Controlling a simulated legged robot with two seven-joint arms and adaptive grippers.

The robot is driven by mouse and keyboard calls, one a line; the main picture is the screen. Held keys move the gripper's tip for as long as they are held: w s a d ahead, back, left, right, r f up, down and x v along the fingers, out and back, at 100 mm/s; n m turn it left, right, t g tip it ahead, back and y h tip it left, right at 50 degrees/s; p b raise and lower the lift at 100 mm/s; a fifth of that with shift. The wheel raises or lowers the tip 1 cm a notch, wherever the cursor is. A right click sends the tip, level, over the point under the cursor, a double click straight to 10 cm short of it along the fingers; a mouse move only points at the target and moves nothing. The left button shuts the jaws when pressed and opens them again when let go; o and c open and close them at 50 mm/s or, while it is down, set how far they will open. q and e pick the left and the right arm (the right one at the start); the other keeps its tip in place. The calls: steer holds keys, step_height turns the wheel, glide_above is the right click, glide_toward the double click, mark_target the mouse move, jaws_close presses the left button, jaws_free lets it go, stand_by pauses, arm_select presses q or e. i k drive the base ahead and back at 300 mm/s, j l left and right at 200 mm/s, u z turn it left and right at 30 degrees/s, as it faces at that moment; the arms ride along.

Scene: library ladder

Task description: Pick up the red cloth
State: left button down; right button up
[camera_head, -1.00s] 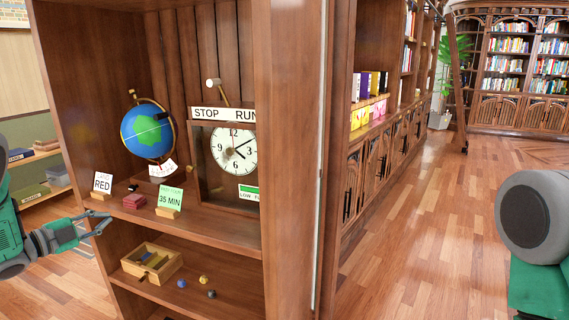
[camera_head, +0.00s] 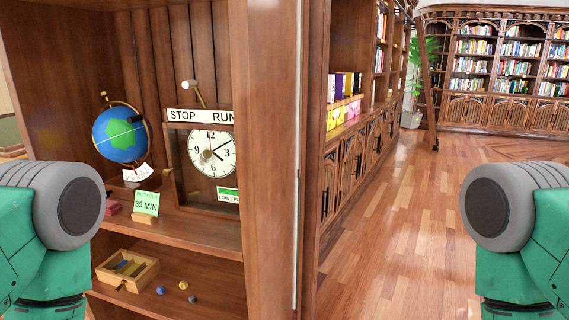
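A small red item (camera_head: 112,207), which looks like the folded red cloth, lies on the middle shelf (camera_head: 200,232) of the wooden cabinet. It is left of the green "35 MIN" card, and my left arm partly covers it. Neither gripper shows; only grey round joints and green links of my arms are in view at the left and right edges. I cannot see whether either gripper is near the cloth.
A globe (camera_head: 120,134), a clock (camera_head: 211,153) and the "35 MIN" card (camera_head: 146,203) stand near the red item. A wooden tray (camera_head: 127,284) and small balls are on the shelf below. The cabinet's side post (camera_head: 262,150) stands at right; open floor (camera_head: 400,230) lies beyond.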

mark_target(113, 207)
steer(key=u, duration=1.15)
